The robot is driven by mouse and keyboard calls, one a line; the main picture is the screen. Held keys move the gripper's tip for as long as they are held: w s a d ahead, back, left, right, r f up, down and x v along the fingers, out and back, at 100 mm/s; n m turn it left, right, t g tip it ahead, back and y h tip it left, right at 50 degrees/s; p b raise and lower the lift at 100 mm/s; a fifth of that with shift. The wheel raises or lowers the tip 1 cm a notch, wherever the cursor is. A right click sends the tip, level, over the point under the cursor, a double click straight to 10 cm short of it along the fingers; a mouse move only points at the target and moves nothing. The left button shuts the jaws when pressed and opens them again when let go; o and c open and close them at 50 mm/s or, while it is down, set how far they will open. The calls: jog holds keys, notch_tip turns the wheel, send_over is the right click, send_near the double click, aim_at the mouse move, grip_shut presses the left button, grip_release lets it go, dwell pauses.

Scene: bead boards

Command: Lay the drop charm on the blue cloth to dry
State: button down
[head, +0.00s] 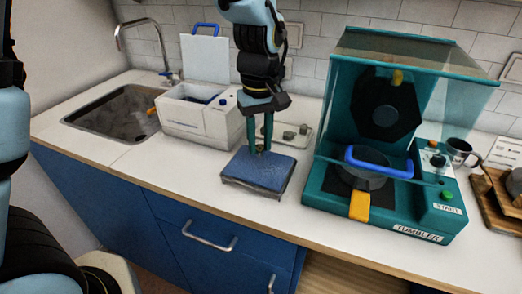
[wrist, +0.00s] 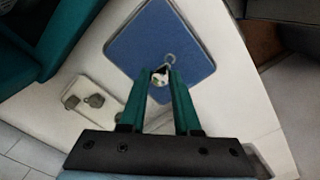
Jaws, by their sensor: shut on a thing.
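The blue cloth (head: 258,172) lies flat on the white counter, left of the tumbler. It also shows in the wrist view (wrist: 150,38). My gripper (head: 261,150) points down over the back part of the cloth. In the wrist view its two green fingers (wrist: 160,76) are close together on the drop charm (wrist: 160,79), a small pale, shiny piece with a dark part at the tips. A small ring (wrist: 170,57) shows just beyond the tips, over the cloth. Whether the charm touches the cloth cannot be told.
A teal machine (head: 384,209) labelled TUMBLER stands to the right with its clear lid raised. A white box (head: 196,123) with an open lid stands to the left, next to the sink (head: 115,112). A small tray (head: 291,143) with grey pieces lies behind the cloth.

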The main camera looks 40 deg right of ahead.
aim_at(259, 146)
jog(key=shift+f, duration=1.6)
jog(key=shift+f, duration=0.1)
jog(key=c, duration=0.6)
grip_release()
notch_tip(259, 146, up, 12)
jog(key=shift+w+r+b, duration=0.1)
jog(key=shift+r+b, duration=0.05)
jog(key=shift+b, duration=0.45)
jog(key=shift+a, duration=0.1)
